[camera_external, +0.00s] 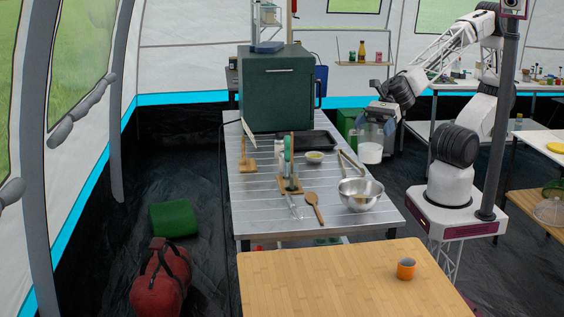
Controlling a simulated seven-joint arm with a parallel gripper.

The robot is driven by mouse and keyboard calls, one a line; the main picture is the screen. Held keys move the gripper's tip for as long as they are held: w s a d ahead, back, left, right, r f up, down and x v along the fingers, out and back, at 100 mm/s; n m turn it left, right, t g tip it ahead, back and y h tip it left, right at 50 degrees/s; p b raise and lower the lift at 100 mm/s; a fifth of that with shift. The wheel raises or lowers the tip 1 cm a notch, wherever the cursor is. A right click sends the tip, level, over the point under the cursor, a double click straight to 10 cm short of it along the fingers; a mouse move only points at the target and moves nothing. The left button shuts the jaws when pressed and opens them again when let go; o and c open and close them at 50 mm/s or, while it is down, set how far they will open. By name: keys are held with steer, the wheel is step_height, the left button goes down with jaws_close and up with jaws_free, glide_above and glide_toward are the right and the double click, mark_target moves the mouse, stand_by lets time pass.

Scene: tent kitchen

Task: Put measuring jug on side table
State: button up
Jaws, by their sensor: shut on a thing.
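The measuring jug (371,151) is clear, with white in its lower part. It hangs upright in the air off the right edge of the slatted metal table. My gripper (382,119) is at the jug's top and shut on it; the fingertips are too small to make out. Several tables are in view, and I cannot tell which is the side table: a bamboo-topped table (320,285) in front, and a white table (535,140) at the right edge.
The slatted metal table (250,205) carries a green box (276,90), a black tray (305,141), a steel bowl (361,193) and wooden utensils (314,207). An orange cup (406,268) stands on the bamboo top, which is otherwise clear. A red bag (160,280) lies on the floor.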

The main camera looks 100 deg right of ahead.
steer(key=shift+w+a+f+n+g+y, duration=1)
steer(key=shift+w+a+n+g, duration=2)
steer(key=shift+a, duration=1.45)
steer(key=shift+w+a+f+n+g+y, duration=0.95)
steer(key=shift+w+a+n+g, duration=2.05)
steer(key=shift+a, duration=1.4)
step_height(320, 180, down, 11)
steer(key=s, duration=0.1)
steer(key=shift+g, duration=0.3)
steer(key=shift+s+f, duration=0.1)
steer(key=w+a+f, duration=0.1)
steer(key=w+a, duration=0.9)
steer(key=w, duration=0.2)
steer(key=shift+w+f, duration=0.25)
steer(key=shift+f, duration=0.1)
steer(key=shift+f, duration=1.65)
